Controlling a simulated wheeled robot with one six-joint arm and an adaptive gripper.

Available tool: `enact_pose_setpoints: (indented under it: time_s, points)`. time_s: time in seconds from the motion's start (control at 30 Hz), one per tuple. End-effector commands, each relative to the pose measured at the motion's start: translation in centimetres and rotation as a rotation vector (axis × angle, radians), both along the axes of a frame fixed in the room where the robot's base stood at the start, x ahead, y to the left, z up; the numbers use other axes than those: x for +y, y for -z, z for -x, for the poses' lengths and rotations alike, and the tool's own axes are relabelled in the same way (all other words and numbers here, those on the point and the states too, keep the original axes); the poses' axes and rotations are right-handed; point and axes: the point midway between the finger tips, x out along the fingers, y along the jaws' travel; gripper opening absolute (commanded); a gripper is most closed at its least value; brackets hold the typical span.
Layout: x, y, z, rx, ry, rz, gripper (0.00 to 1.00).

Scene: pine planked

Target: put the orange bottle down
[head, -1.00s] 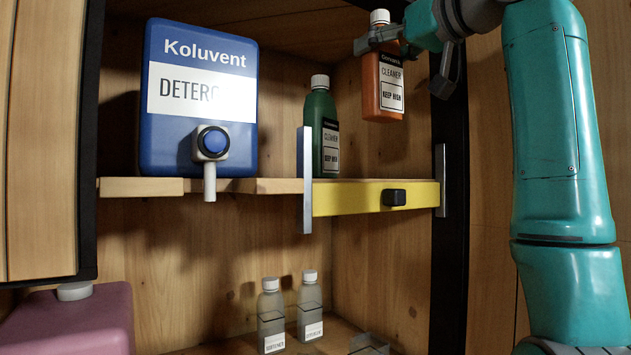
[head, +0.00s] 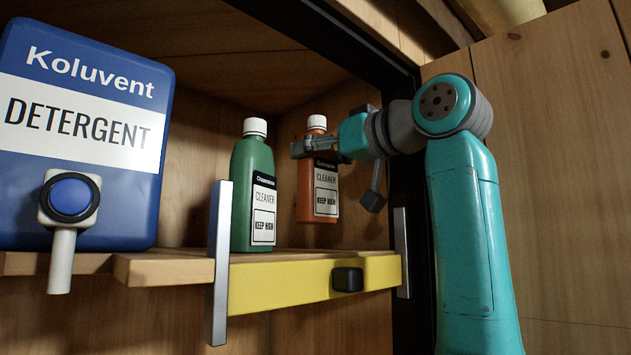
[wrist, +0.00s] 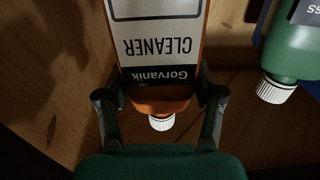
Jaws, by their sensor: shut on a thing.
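The orange bottle (head: 318,192) with a white cap and a cleaner label hangs upright above the right part of the shelf (head: 170,267). My gripper (head: 315,147) is shut on it near its shoulder, just below the cap. A gap shows between the bottle's base and the shelf in the head view. In the wrist view the orange bottle (wrist: 161,106) sits between both fingers (wrist: 160,102), with its label facing the camera. Its base is out of the wrist view.
A green bottle (head: 252,190) stands on the shelf to the left; its cap shows in the wrist view (wrist: 275,90). A blue detergent container (head: 100,195) stands further left. A yellow guard bar (head: 290,285) with a black knob runs along the shelf front, between metal uprights.

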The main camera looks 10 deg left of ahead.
Motion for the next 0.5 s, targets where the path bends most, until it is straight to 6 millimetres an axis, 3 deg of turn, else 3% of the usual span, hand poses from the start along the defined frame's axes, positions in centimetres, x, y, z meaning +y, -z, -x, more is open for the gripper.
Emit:
enact_pose_setpoints:
  time_s: [0.3,0.5]
  points:
    - [0.0,3.5,0.0,-0.002,0.000,-0.001,0.04]
    - [0.0,4.0,0.1,-0.003,0.000,-0.001,0.04]
